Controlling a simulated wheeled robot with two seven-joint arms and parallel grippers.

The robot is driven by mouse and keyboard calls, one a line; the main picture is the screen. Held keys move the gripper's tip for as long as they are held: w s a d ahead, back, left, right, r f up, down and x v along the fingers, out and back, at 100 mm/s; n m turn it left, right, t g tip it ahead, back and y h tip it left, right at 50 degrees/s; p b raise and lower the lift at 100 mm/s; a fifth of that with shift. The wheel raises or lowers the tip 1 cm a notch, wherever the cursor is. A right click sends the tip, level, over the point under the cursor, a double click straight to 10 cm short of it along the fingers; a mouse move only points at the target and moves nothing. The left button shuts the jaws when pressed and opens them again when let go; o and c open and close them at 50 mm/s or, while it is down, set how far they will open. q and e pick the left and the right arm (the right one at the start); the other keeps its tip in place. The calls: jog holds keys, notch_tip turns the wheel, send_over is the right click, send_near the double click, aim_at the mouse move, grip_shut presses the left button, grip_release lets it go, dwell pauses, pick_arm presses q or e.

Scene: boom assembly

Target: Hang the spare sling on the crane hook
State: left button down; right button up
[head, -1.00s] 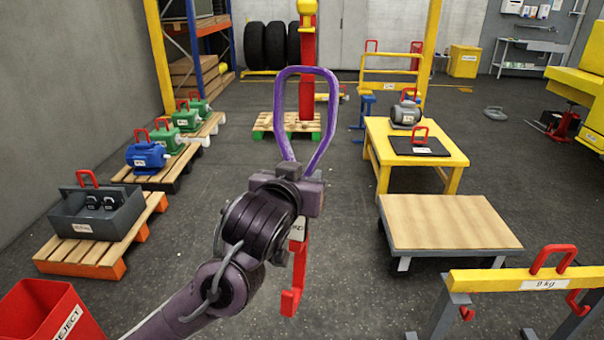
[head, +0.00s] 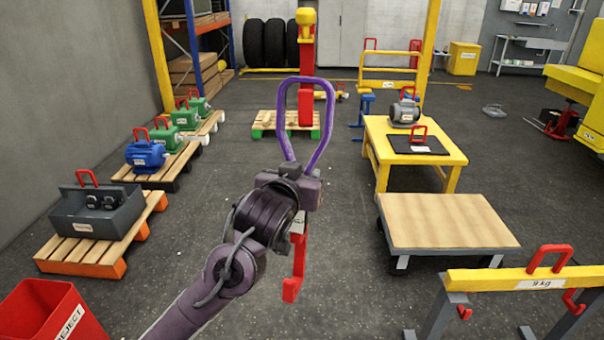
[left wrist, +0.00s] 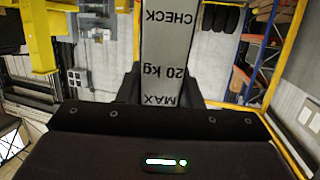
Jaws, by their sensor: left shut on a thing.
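A purple sling (head: 280,112) stands up as a tall closed loop above my left gripper (head: 298,180), near the middle of the head view. The join between loop and hook is hidden behind the gripper. In the left wrist view a grey strip (left wrist: 168,50) marked MAX 20 kg CHECK runs between the fingertips (left wrist: 160,88). My left gripper is shut on this hanging piece with the purple loop. I see no separate crane hook clearly. My right gripper is not in view.
A red post (head: 306,80) with a yellow top stands on a pallet straight ahead. A yellow table (head: 450,160), a wooden-topped cart (head: 440,222) and a yellow beam (head: 500,280) are on the right. Motors on pallets and a red bin (head: 35,318) are on the left. The middle floor is clear.

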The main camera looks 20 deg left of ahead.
pick_arm(q)
jog(key=shift+w+a+f+b, duration=0.1)
jog(key=shift+w+f+b, duration=0.15)
jog(key=shift+f+b, duration=0.5)
jog(key=shift+w+a+f+b, duration=0.1)
jog(key=shift+w+f+b, duration=0.15)
jog(key=shift+f, duration=0.85)
jog(key=shift+s+d+f, duration=0.1)
